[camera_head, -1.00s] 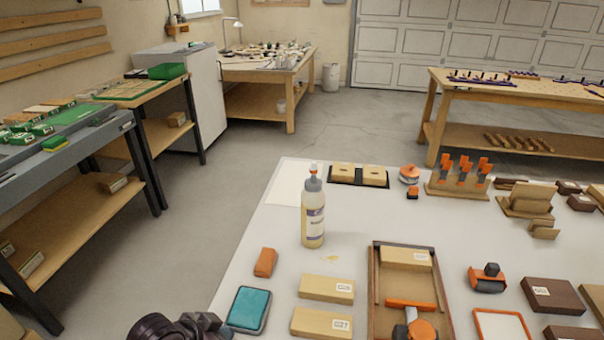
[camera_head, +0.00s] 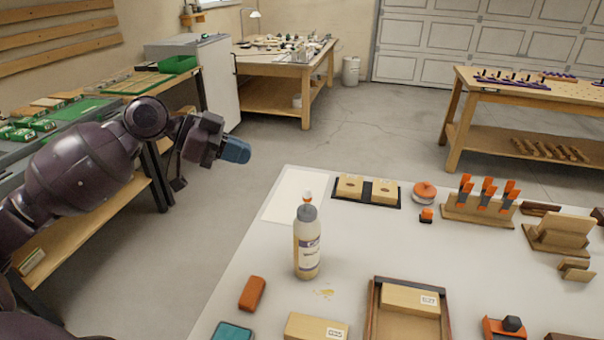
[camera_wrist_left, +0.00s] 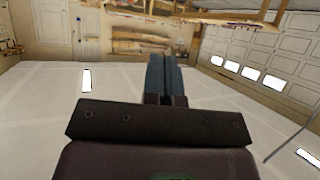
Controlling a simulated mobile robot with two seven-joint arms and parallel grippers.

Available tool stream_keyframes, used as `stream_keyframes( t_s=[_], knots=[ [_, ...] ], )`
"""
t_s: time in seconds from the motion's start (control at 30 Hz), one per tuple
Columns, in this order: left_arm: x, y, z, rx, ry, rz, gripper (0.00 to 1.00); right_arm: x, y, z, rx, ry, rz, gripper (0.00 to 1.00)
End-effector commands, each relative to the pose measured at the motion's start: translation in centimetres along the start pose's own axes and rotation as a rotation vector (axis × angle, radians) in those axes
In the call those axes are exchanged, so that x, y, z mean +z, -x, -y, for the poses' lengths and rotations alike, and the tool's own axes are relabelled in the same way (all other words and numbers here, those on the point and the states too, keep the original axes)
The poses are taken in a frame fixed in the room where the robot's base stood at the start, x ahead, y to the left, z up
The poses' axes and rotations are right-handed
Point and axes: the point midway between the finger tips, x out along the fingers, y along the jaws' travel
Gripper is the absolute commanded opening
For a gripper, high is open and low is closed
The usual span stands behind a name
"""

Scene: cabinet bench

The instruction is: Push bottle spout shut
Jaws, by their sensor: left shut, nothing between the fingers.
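The bottle (camera_head: 308,245) stands upright on the white bench. It has a pale yellow body, a label, a grey cap and a small spout (camera_head: 307,196) with an orange and white tip. Whether the spout is open or shut is too small to tell. My left gripper (camera_head: 238,151) is shut and empty, raised to the left of the bottle and clear of it. In the left wrist view its blue fingers (camera_wrist_left: 161,75) are together, and the bottle is not seen there. My right gripper is not in view.
The white bench (camera_head: 250,300) holds an orange block (camera_head: 252,293), a wooden tray (camera_head: 373,312) and wooden blocks (camera_head: 317,327) near the bottle. The floor between the benches is clear.

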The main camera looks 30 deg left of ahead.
Motion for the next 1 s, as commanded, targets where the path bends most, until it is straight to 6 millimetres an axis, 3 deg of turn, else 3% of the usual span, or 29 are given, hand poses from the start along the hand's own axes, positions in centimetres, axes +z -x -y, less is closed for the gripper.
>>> stream_keyframes(
  t_s=[0.27,0.53,1.0],
  knots=[
    [-0.4,0.2,0.0,0.005,-0.004,-0.006,0.0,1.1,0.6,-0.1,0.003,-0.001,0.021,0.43],
    [-0.4,-0.7,0.0,0.006,-0.003,-0.005,0.0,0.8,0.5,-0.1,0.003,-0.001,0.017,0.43],
    [-0.5,-8.3,-0.1,0.007,-0.004,-0.008,0.0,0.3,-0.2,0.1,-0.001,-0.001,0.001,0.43]
  ],
)
